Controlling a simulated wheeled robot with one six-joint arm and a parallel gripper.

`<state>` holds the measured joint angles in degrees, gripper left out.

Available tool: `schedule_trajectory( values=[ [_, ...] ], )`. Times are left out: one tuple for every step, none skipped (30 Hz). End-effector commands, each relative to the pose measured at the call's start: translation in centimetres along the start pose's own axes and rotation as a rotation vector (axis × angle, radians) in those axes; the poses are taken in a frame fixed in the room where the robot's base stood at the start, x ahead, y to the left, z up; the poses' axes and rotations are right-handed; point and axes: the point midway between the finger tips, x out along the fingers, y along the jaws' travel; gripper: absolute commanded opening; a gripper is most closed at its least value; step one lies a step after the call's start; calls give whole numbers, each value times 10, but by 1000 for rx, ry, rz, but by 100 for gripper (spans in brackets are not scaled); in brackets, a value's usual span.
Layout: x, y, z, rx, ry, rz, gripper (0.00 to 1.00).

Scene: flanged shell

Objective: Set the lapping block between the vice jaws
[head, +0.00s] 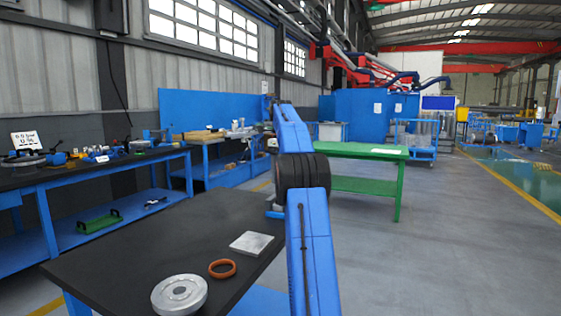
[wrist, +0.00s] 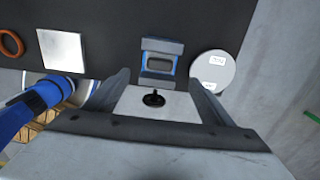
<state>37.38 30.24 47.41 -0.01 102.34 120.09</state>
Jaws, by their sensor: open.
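A pale square metal block (head: 251,243), which looks like the lapping block, lies flat on the dark bench in the head view. It is at the upper left in the wrist view (wrist: 62,51). I see nothing held in that gap. My gripper (wrist: 160,78) is open, its fingers spread apart on either side of the vice in the picture. It touches nothing that I can make out. My arm hides the gripper and most of the vice's area in the head view.
An orange ring (head: 222,269) and a round flanged metal part (head: 179,295) lie nearer on the bench (head: 115,245). A grey disc (wrist: 213,70) with white labels is right of the vice in the wrist view, near the bench edge. A green table (head: 360,151) stands beyond.

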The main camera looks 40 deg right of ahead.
Motion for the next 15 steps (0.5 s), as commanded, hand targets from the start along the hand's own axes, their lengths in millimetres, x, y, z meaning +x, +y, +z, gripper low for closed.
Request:
schedule_trajectory(
  values=[
    [-7,-1,1,0,-1,-1,76],
    [-12,-2,1,0,-1,-2,76],
    [-18,-1,1,0,-1,-2,76],
    [-23,-1,1,0,-1,-2,76],
    [-27,-1,1,0,-1,-2,76],
    [-31,-1,1,0,-1,-1,76],
    [-34,-2,1,0,-1,-2,76],
    [-37,-1,1,0,0,-1,76],
    [-41,-1,1,0,-1,-2,76],
    [-43,-1,1,0,-1,-1,76],
    [-46,-1,1,0,-1,-1,76],
    [-48,-1,1,0,0,-1,76],
    [-50,-1,1,0,-1,-1,76],
    [-51,-1,1,0,-1,-1,76],
    [-52,-1,0,0,0,0,76]
  ],
)
